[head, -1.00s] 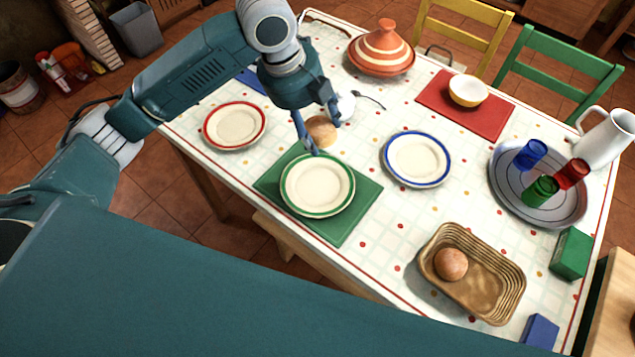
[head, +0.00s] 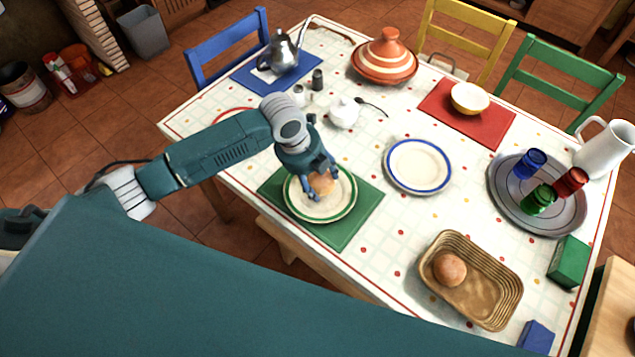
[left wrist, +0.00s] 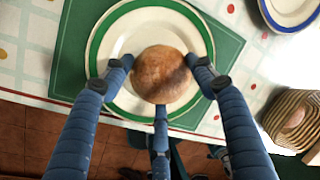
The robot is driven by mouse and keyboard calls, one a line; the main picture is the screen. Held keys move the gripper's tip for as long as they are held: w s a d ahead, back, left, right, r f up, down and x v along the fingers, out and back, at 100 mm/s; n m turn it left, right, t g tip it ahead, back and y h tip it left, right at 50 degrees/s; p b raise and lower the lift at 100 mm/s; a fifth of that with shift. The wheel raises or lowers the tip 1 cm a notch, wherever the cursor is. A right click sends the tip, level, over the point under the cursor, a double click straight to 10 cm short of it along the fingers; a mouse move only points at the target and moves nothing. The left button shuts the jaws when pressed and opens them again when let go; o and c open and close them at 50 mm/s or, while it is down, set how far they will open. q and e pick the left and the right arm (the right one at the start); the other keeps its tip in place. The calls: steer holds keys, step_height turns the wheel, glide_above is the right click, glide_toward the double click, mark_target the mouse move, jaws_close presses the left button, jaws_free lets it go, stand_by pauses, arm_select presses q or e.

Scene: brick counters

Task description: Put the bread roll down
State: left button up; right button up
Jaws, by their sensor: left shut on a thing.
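A round brown bread roll (head: 321,184) is at the green-rimmed plate (head: 343,207), held between the fingers of my left gripper (head: 319,187). In the left wrist view the roll (left wrist: 161,74) appears over the plate's inner area (left wrist: 118,48), with the blue fingers (left wrist: 162,85) closed around it. I cannot tell whether the roll touches the plate. The plate lies on a green placemat (head: 352,229). My right gripper is not in view.
A wicker basket (head: 490,297) with another roll (head: 449,268) stands at the front right. A blue-rimmed plate (head: 418,165) is right of the placemat. A white sugar bowl (head: 344,113) and shakers (head: 317,80) stand behind the gripper.

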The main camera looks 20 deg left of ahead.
mark_target(317, 186)
arm_select(q)
step_height(317, 186, down, 3)
steer(key=shift+r, duration=0.1)
steer(key=o, duration=1)
steer(key=b+v, duration=0.1)
steer(key=v, duration=1.1)
